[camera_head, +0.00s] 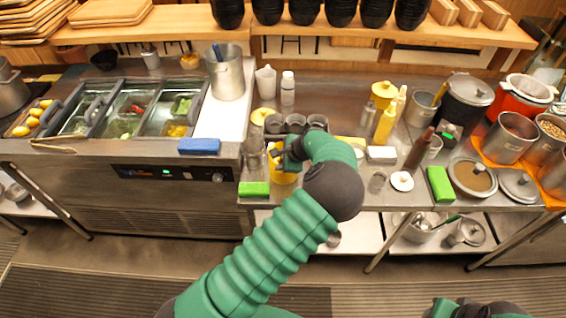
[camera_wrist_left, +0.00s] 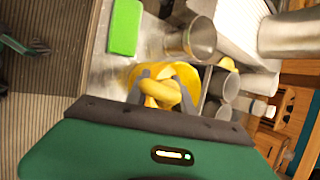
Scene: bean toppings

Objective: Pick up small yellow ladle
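The small yellow ladle (camera_wrist_left: 160,92) shows at the mouth of a yellow container (camera_wrist_left: 187,76) on the front edge of the counter. My left gripper (camera_head: 284,158) is at the container (camera_head: 283,177), mostly hidden by my wrist in the head view. In the left wrist view, the fingers of my left gripper (camera_wrist_left: 163,88) are parted, with yellow ladle between them. I cannot tell whether they press on it. Part of my right arm shows at the bottom right of the head view, where its fingers cannot be made out.
A green block (camera_head: 254,189) lies left of the container, and a blue sponge (camera_head: 199,146) on the ledge further left. Grey cups (camera_head: 296,123) stand behind my gripper. Bottles and pots crowd the counter to the right.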

